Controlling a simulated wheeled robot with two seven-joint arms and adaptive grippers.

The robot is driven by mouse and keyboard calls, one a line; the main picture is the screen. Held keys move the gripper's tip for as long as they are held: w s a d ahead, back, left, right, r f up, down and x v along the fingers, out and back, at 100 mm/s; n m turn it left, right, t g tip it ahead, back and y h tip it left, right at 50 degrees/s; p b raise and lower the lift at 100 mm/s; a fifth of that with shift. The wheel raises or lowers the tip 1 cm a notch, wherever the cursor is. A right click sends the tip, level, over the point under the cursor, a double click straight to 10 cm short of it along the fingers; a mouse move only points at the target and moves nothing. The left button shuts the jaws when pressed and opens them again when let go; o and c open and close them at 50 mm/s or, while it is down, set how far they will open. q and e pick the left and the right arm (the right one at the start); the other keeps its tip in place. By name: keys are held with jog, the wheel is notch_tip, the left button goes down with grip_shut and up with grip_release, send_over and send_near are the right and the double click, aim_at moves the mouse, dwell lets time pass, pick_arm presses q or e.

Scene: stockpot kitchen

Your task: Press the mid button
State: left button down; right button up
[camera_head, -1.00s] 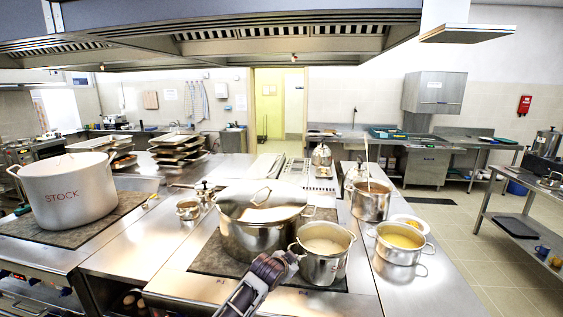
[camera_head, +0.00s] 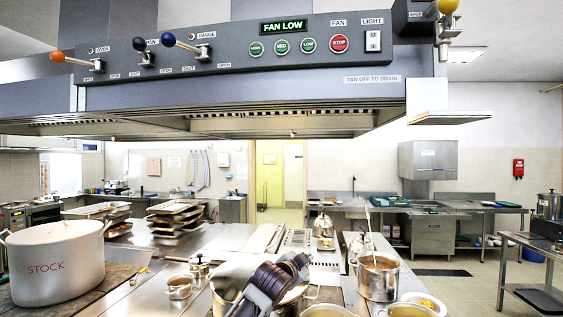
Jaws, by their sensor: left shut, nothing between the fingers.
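The mid button (camera_head: 282,47) is a small round green button on the dark control panel (camera_head: 225,62) of the hood, at the top of the head view. It sits between the green high button (camera_head: 256,49) and the green low button (camera_head: 308,45). A red stop button (camera_head: 340,43) is further right. The display (camera_head: 284,25) above them reads FAN LOW. My left gripper (camera_head: 297,264) is shut and empty, far below the panel, in front of the large pot (camera_head: 232,272) on the counter. My right gripper is not in view.
The hood's lower edge (camera_head: 210,126) overhangs the counter. Levers with coloured knobs (camera_head: 168,40) stick out left of the buttons. A stock pot (camera_head: 56,264) stands at left, and a pan with a ladle (camera_head: 377,277) at right. The space between gripper and panel looks clear.

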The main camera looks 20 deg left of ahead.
aim_at(282, 47)
pick_arm(q)
jog(key=s+r+m+t+h, duration=0.1)
jog(key=s+r+m+t, duration=0.15)
jog(key=r, duration=1.55)
jog(key=s+r+m+t, duration=0.1)
jog(key=s+r+t, duration=0.25)
jog(key=r, duration=1.35)
jog(key=s+r+m+t+h, duration=0.1)
jog(key=s+r+m+t, duration=0.1)
jog(key=s+r, duration=0.8)
jog(key=s+r+m+t+h, duration=0.1)
jog(key=s+r+m+h, duration=0.1)
jog(key=s+r, duration=0.8)
notch_tip(282, 47, up, 6)
jog(key=shift+d+r+m+t+p, duration=0.2)
jog(key=shift+m+t+p, duration=0.15)
jog(key=shift+m, duration=0.2)
jog(key=shift+w, duration=0.1)
jog(key=shift+w+a+p, duration=0.2)
jog(key=shift+w+a, duration=0.05)
jog(key=shift+w, duration=1.15)
jog(key=shift+w+a+p, duration=0.2)
jog(key=shift+w+a, duration=0.1)
jog(key=shift+w, duration=1.15)
jog(key=shift+w+a+p, duration=0.2)
jog(key=shift+w+a, duration=0.05)
jog(key=shift+w, duration=1.15)
